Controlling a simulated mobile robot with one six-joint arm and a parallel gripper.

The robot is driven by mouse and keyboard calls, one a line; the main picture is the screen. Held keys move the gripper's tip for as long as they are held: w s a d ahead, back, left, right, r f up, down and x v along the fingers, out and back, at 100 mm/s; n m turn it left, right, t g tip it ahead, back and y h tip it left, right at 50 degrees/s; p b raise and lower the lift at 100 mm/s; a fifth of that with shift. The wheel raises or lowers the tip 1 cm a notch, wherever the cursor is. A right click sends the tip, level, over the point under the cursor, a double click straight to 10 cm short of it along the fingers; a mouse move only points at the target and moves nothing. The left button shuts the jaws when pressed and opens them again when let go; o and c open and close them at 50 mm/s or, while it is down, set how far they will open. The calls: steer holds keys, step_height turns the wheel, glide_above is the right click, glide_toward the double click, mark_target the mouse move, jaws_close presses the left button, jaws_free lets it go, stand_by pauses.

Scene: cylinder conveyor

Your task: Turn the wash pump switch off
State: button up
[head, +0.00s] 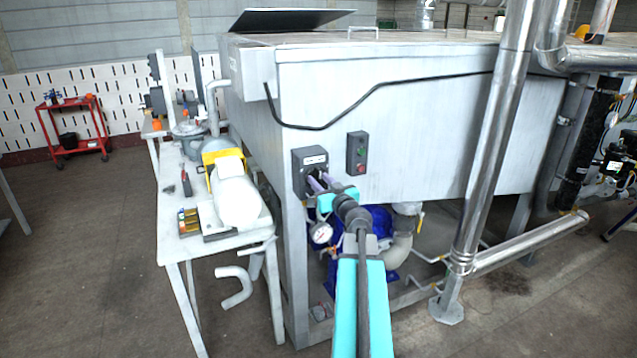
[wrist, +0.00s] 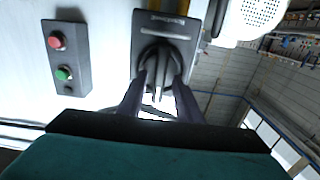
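The wash pump switch (head: 311,172) is a dark grey box with a white label on the near left of the big grey tank's side. In the wrist view it shows upside down, with a black rotary knob (wrist: 158,58) whose ridge points down the picture. My gripper (head: 317,184) reaches the switch front; in the head view its fingers hide most of the knob. In the wrist view my gripper (wrist: 162,82) has one finger on each side of the knob's ridge, apart, with gaps seeming to show beside it. Whether the fingertips touch the knob is unclear.
A button box (head: 357,153) with green and red buttons sits right of the switch. A pressure gauge (head: 321,233) and blue pump (head: 378,232) are below. A cluttered table (head: 172,238) stands left. A steel pipe (head: 490,140) rises at right.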

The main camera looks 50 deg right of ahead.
steer(key=shift+c, duration=0.3)
jaws_close()
steer(key=shift+a+f, duration=0.1)
steer(key=shift+a, duration=0.1)
steer(key=shift+d, duration=0.1)
